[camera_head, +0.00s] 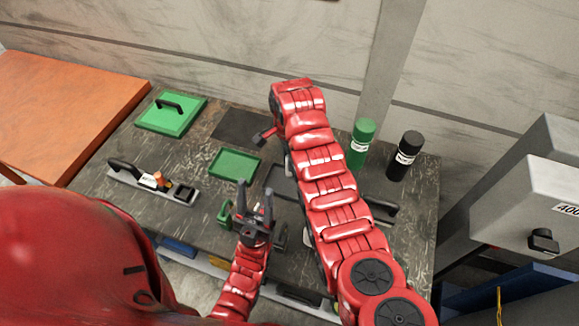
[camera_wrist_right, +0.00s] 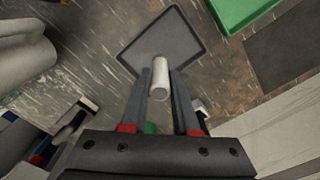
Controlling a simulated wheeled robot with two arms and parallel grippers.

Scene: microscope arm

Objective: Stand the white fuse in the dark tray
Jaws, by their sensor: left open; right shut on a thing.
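The white fuse (camera_wrist_right: 161,72) is between the fingers of my right gripper (camera_wrist_right: 161,84), which is shut on it. In the right wrist view the fuse overlaps the near part of the dark tray (camera_wrist_right: 150,40); I cannot tell whether it touches the tray floor. In the head view the dark tray (camera_head: 277,172) is partly hidden behind my right arm. The fuse and the right gripper's fingertips cannot be made out in the head view. My left gripper (camera_head: 255,193) is open and empty, in front of the green tray.
A green tray (camera_head: 235,163) lies left of the dark tray, with a dark mat (camera_head: 242,127) behind it. A green lid with a handle (camera_head: 170,117) is at the back left. Green (camera_head: 361,145) and black (camera_head: 404,158) cylinders stand at the back right. A green item (camera_head: 225,213) is beside my left gripper.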

